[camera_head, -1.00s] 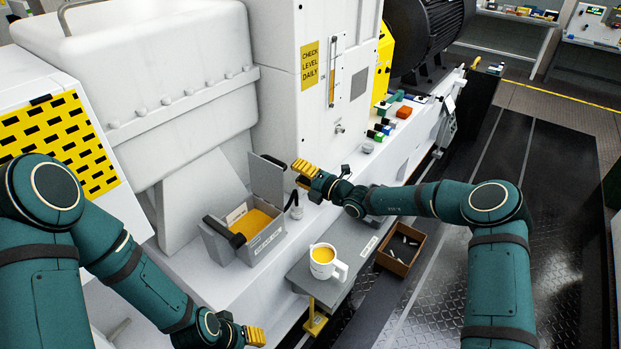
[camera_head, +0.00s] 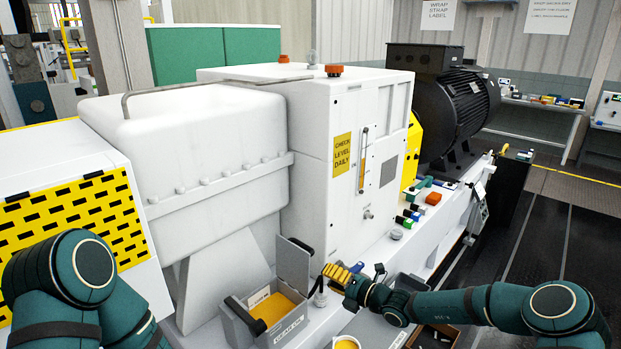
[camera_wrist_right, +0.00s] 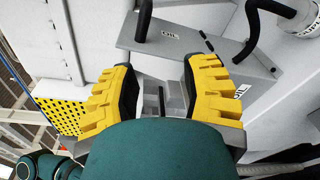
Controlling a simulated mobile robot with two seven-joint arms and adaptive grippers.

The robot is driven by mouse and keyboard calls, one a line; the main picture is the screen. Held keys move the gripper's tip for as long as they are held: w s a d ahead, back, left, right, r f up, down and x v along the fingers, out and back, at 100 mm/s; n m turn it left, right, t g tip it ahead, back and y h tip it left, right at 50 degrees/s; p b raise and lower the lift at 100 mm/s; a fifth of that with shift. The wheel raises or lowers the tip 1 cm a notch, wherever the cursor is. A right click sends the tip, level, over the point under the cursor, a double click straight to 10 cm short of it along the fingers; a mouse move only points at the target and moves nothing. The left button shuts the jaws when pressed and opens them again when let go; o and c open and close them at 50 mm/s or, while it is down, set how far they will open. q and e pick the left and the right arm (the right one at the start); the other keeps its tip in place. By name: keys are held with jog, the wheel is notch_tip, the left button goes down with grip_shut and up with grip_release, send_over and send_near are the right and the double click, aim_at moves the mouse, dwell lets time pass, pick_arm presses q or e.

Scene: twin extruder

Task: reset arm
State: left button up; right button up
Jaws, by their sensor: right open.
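My right gripper (camera_head: 341,275) reaches in from the right in the head view, beside the open grey box. In the right wrist view its two yellow ridged fingers (camera_wrist_right: 160,88) are spread apart with nothing between them. The grey box's wall (camera_head: 268,335) shows in the head view; it holds something yellow-orange and its lid stands up. My left arm enters at the lower left of the head view, and its gripper is out of frame.
The white extruder housing (camera_head: 215,130) fills the middle. A yellow cup (camera_head: 346,343) is cut off at the bottom edge, left of a brown tray (camera_head: 452,328). A black motor (camera_head: 455,105) stands behind.

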jog(key=s+a+f+n+g+h, duration=0.2)
jog(key=s+a+f+n+g, duration=0.15)
jog(key=s+f+n, duration=0.4)
jog(key=s+a+f+n+g+h, duration=0.1)
jog(key=s+a+f+n+g, duration=0.1)
jog(key=s+f+n+g, duration=0.5)
jog(key=s+d+f+n+h, duration=0.1)
jog(key=s+d+n+h, duration=0.2)
jog(key=s+n, duration=0.6)
jog(key=s+d+f+n+t+h, duration=0.1)
jog(key=s+d+n+h, duration=0.2)
jog(key=s+n, duration=0.7)
jog(key=d+n, duration=0.1)
jog(key=n, duration=0.3)
jog(key=shift+d+b, duration=0.2)
jog(key=shift+b, duration=0.1)
